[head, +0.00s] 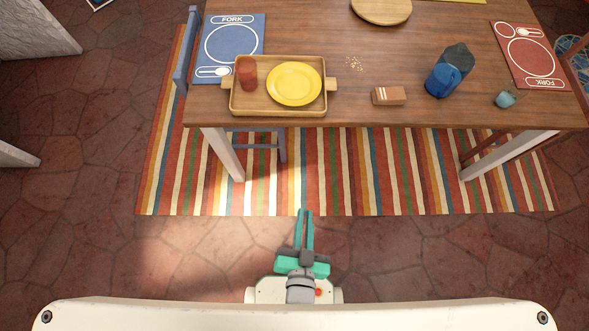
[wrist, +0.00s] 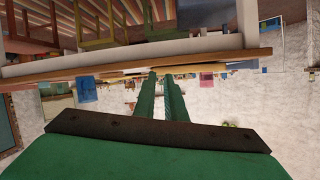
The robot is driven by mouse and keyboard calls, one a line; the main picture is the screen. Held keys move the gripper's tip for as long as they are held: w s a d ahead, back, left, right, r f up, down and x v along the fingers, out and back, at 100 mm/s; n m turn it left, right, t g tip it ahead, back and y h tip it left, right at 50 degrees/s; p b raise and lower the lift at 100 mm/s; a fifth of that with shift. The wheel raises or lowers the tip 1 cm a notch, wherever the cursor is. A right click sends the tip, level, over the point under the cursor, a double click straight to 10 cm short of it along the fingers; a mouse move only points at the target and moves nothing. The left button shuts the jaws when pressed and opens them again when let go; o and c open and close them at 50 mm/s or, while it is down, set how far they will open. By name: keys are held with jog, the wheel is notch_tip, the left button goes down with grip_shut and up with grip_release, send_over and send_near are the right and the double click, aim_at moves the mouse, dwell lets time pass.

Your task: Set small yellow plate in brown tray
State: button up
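The small yellow plate (head: 295,84) lies flat inside the brown tray (head: 279,110), in its right part, on the near left of the wooden table. My gripper (head: 305,212) is well short of the table, over the floor near the front edge of the striped rug. Its two green fingers point toward the table with a narrow gap between them and nothing in it. In the wrist view the fingers (wrist: 161,74) also show a narrow gap. Neither the plate nor the tray can be made out clearly there.
A reddish cup (head: 246,73) stands in the tray's left part. A blue placemat (head: 233,40) lies behind it. A blue chair (head: 186,50) stands left of the table.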

jog(key=s+a+r+n+t+y, duration=0.1)
jog(key=s+a+r+n, duration=0.1)
jog(key=s+r+n, duration=0.2)
notch_tip(320, 180, up, 2)
jog(key=shift+s+a+r, duration=0.25)
jog(key=shift+s+a, duration=0.15)
jog(key=shift+s, duration=0.3)
jog(key=shift+w, duration=0.15)
dwell(0.5)
